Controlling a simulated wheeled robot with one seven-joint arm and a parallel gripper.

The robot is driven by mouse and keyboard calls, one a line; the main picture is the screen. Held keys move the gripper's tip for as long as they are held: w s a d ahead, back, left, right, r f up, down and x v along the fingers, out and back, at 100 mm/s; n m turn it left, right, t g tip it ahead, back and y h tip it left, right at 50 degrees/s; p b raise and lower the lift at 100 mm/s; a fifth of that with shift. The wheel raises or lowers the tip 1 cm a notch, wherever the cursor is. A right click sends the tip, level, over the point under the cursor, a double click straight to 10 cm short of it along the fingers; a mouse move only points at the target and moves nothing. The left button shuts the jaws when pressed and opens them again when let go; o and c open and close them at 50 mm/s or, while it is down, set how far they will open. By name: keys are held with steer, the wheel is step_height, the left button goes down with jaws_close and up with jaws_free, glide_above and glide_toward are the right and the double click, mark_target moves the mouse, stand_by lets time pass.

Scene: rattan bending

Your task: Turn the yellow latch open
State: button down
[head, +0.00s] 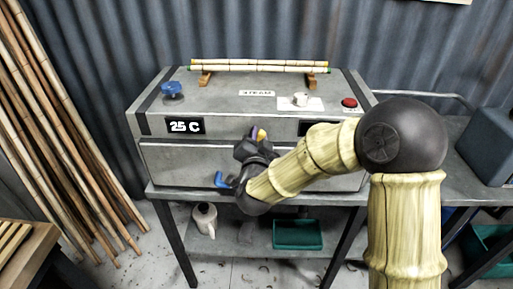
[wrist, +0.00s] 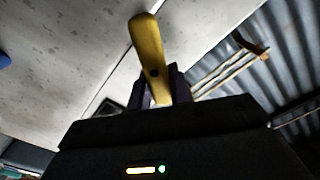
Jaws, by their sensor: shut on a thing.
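The yellow latch (head: 261,134) is on the front of the grey steam box (head: 160,155), at the seam between its upper part and front panel. In the wrist view the latch (wrist: 148,45) is a long yellow lever with a dark spot near its lower end. My gripper (head: 253,138) reaches the box front and is shut on the latch. In the wrist view my dark fingers (wrist: 160,88) stand either side of its lower end. The gripper and forearm hide part of the box front in the head view.
The box top carries a blue valve (head: 172,90), a white knob (head: 301,99), a red button (head: 349,103) and bamboo poles (head: 260,66) on wooden rests. The display (head: 185,126) reads 25 C. Tall poles (head: 70,150) lean at left. A watering can (head: 204,218) and green tray (head: 298,234) sit below.

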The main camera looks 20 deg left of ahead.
steer(key=m+b, duration=0.3)
steer(key=b, duration=0.1)
steer(key=f+m+b, duration=0.1)
steer(key=m+b, duration=0.3)
steer(key=b, duration=0.1)
steer(key=d+f+m+b, duration=0.1)
steer(key=m+b, duration=0.2)
steer(key=b, duration=0.2)
steer(key=shift+w+f+m, duration=0.1)
steer(key=shift+w+m, duration=0.05)
steer(key=shift+m, duration=0.25)
steer(key=c, duration=1.3)
jaws_free()
